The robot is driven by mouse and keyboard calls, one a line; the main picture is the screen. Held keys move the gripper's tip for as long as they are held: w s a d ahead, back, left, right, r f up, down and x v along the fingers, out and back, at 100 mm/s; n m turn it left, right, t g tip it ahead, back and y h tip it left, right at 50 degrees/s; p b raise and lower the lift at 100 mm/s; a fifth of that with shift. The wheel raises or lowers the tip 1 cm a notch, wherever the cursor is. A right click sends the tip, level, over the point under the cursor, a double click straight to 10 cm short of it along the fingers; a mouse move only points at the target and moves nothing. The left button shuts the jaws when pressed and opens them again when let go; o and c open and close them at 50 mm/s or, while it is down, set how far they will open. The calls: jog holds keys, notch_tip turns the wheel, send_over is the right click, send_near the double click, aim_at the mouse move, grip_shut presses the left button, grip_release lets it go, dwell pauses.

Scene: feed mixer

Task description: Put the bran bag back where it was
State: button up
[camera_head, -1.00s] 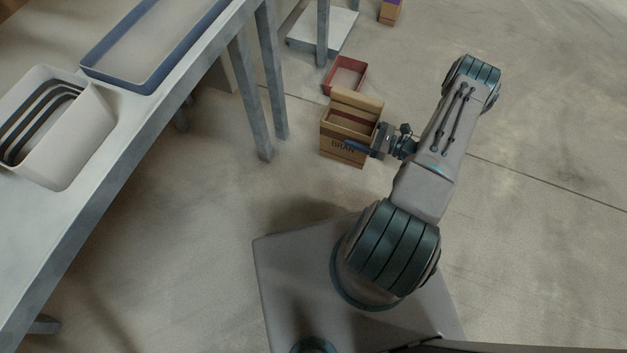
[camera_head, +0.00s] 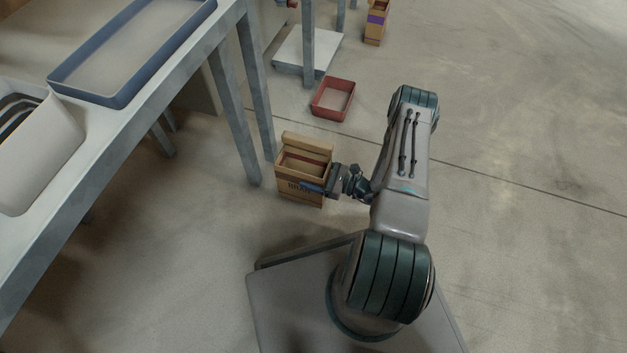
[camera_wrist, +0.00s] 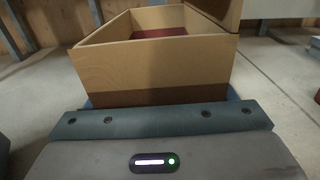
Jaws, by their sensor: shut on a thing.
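The bran bag (camera_head: 301,190) is a tan, open-topped box-like bag marked BRAN, with a raised back flap and something dark red inside. In the head view it is left of my arm, beside the table leg. My gripper (camera_head: 316,187) is shut on its near side, over part of the lettering. In the wrist view the bag (camera_wrist: 155,75) fills the area just beyond my gripper (camera_wrist: 160,118), its open top facing up. The fingertips are mostly hidden. I cannot tell whether the bag's bottom touches the floor.
A red tray (camera_head: 333,99) lies on the floor behind the bag. A white platform (camera_head: 306,52) stands farther back, and another tan bag with a purple band (camera_head: 376,22) is beyond. The table (camera_head: 120,125) at left holds a blue tray (camera_head: 128,98) and a white bin (camera_head: 45,150). Floor at right is clear.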

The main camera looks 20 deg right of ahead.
jog(key=shift+f+b, duration=0.65)
jog(key=shift+f, duration=0.85)
jog(key=shift+f, duration=0.15)
jog(key=o, duration=1.5)
jog(key=shift+c, duration=0.2)
jog(key=p+v, duration=0.3)
jog(key=v, duration=0.9)
jog(key=shift+p, duration=0.4)
